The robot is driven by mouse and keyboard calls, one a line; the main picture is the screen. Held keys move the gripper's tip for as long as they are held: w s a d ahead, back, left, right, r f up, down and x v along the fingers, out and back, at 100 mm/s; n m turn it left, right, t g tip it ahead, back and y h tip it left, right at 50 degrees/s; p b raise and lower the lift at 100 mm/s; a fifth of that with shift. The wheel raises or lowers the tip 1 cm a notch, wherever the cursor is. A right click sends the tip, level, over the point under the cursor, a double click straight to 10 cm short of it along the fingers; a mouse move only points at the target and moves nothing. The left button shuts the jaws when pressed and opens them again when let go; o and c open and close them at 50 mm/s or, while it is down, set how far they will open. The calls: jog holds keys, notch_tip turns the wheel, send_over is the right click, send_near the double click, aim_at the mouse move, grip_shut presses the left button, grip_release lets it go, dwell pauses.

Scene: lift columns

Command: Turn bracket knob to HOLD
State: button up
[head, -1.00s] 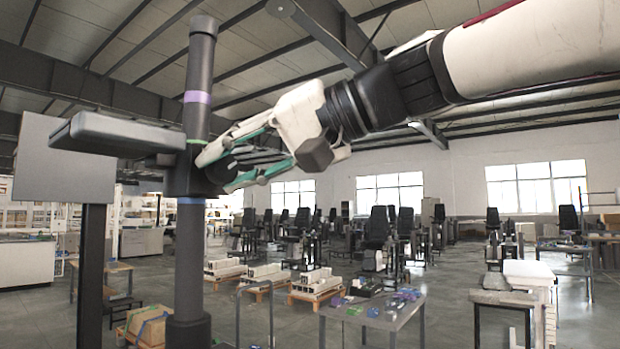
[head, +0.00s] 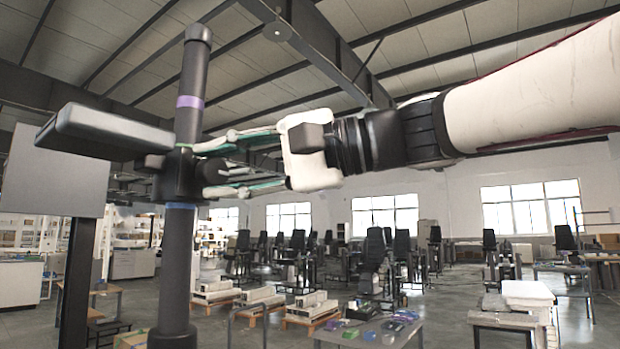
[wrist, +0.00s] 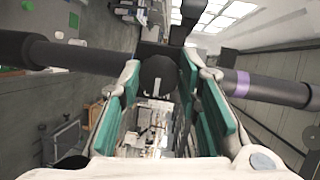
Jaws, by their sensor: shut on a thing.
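The bracket (head: 172,178) is a dark block on an upright dark column (head: 190,72) with a purple band above it and a blue band below. Its round black knob (head: 209,172) faces right toward my gripper (head: 208,168). In the wrist view the knob (wrist: 158,73) sits between the teal-padded fingers of my gripper (wrist: 159,78), which is shut on it. A white line on the knob's face runs nearly up and down in that picture. The HOLD mark cannot be made out. The fingers hide part of the knob in the head view.
A long grey arm (head: 105,130) sticks out from the bracket to the left. A grey panel (head: 55,172) on a dark post stands at the far left. A table (head: 370,334) with small items and pallets stand farther off.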

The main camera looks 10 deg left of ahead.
dwell(0.4)
jog(key=o, duration=1.1)
jog(key=d, duration=0.4)
jog(key=d+r, duration=0.1)
jog(key=d, duration=0.7)
jog(key=shift+r, duration=0.15)
